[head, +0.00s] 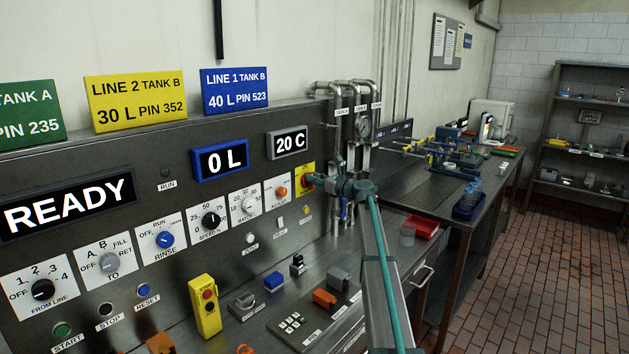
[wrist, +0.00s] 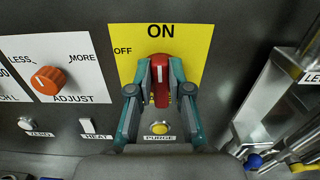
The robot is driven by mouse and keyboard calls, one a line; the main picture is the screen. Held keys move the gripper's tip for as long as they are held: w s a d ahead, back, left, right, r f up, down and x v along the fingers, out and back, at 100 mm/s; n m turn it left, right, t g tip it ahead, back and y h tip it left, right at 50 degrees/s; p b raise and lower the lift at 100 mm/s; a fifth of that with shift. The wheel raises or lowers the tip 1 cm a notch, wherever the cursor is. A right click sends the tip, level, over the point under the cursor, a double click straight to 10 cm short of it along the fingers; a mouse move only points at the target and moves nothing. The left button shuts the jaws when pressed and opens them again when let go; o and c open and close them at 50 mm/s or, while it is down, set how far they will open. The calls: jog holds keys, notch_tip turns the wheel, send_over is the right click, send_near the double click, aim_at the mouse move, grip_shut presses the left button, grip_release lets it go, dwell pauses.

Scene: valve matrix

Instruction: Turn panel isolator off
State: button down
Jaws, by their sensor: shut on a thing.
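The panel isolator is a red handle (wrist: 159,61) on a yellow plate (wrist: 198,42) marked ON at the top and OFF at the upper left. The handle stands upright, its top end towards ON. My gripper (wrist: 160,92) is shut on it, with one teal and grey finger on each side. Part of the handle is hidden between the fingers. In the head view my gripper (head: 313,181) reaches the yellow plate (head: 305,169) at the panel's right end, covering most of the handle.
Left of the isolator is an orange ADJUST knob (wrist: 48,80). A yellow PURGE button (wrist: 160,128) lies just below my fingers. Metal pipes with a gauge (head: 364,127) stand close on the right. A yellow box with a red button (head: 205,306) and small blocks occupy the bench below.

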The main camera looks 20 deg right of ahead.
jog(key=n+b, duration=0.4)
jog(key=b, duration=0.1)
jog(key=a+f+n+b, duration=0.1)
jog(key=n+b, duration=0.4)
jog(key=s+f+n+b, duration=0.1)
jog(key=n+b, duration=0.3)
jog(key=b, duration=0.1)
jog(key=shift+a+b, duration=0.3)
jog(key=shift+b, duration=0.1)
jog(key=n+b, duration=0.3)
jog(key=n, duration=0.1)
jog(key=shift+b, duration=0.4)
jog(key=shift+n, duration=0.3)
jog(key=c, duration=1.1)
grip_release()
jog(key=v, duration=1.2)
